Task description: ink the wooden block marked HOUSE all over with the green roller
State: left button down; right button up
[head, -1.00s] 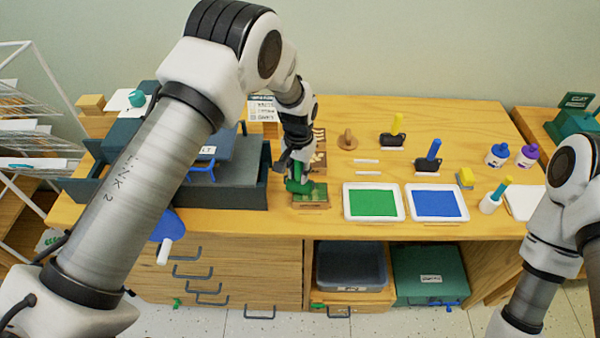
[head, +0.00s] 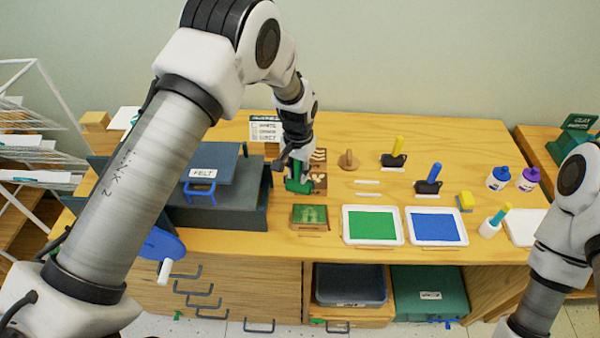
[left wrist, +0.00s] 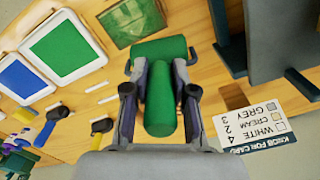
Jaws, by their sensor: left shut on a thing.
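My left gripper (head: 297,170) is shut on the handle of the green roller (head: 298,186). In the left wrist view the roller's green handle (left wrist: 160,100) stands between the fingers (left wrist: 160,85), with the green roller drum (left wrist: 160,50) beyond them. A wooden block (head: 310,216) lies flat on the table just in front of the roller. Its top face is green with darker line marks, and wood shows at its edge. My right gripper is out of view.
A green ink tray (head: 346,226) and a blue ink tray (head: 407,226) lie right of the block. Behind them are a yellow-handled roller (head: 397,147) and a blue-handled roller (head: 432,178). A dark press marked FELT (head: 215,205) stands close on the left. Brown carved blocks (head: 319,180) lie behind.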

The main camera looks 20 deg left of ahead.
pick_arm(q)
jog(key=shift+w+r+p, duration=0.2)
jog(key=shift+r+p, duration=0.3)
jog(key=shift+r, duration=0.4)
jog(key=shift+s+r, duration=0.2)
jog(key=shift+r, duration=0.25)
jog(key=shift+w+f, duration=0.1)
